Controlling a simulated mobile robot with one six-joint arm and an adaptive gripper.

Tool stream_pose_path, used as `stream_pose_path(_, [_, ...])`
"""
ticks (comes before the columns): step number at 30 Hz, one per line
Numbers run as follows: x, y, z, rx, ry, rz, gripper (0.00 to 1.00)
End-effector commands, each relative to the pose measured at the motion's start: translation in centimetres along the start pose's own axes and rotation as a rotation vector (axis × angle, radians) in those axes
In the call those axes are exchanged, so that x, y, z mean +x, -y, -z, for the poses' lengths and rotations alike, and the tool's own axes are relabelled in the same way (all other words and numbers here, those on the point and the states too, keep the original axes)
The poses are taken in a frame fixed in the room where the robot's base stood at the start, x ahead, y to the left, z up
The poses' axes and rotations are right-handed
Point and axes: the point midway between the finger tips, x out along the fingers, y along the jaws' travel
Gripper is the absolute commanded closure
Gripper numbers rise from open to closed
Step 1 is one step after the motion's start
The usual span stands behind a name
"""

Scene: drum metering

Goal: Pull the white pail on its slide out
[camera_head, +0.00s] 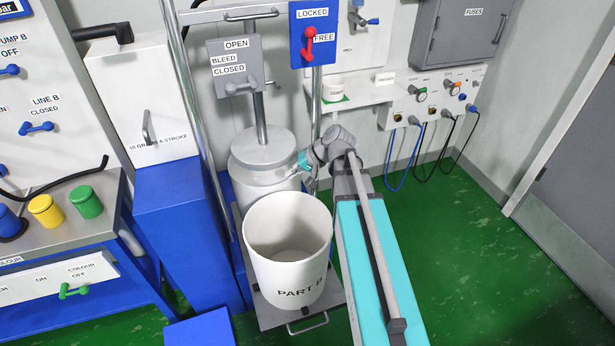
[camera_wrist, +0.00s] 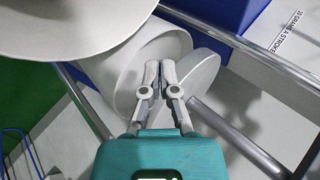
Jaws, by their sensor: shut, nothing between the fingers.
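The white pail (camera_head: 290,283), lettered PART B, stands upright and open at the top on a grey slide plate (camera_head: 268,312). The plate has a bar handle (camera_head: 308,324) at its front edge. The pail is in front of the white drum (camera_head: 262,181). My gripper (camera_head: 284,171) is beside the drum, behind the pail and above its rim, away from the handle. In the wrist view my gripper (camera_wrist: 159,66) has its fingers together and empty, with the drum (camera_wrist: 128,84) behind them. Part of the pail (camera_wrist: 60,25) fills the upper left there.
Upright metal posts (camera_head: 316,125) flank the drum. A blue cabinet (camera_head: 180,225) stands to the left. A small white cup (camera_head: 334,90) sits on the wall shelf. Cables hang at the right wall. Green floor (camera_head: 450,270) is clear to the right.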

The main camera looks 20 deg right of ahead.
Motion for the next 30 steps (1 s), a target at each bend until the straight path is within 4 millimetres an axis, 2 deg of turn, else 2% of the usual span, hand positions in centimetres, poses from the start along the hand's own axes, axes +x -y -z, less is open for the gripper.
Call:
stream_pose_path(1, [1.2, -1.4, 0.6, 0.012, -0.014, 0.027, 1.0])
stream_pose_path(12, [3.3, -6.0, 4.3, 0.096, -0.114, 0.227, 1.0])
stream_pose_path(30, [4.3, -14.8, 10.3, 0.225, -0.292, 0.548, 1.0])
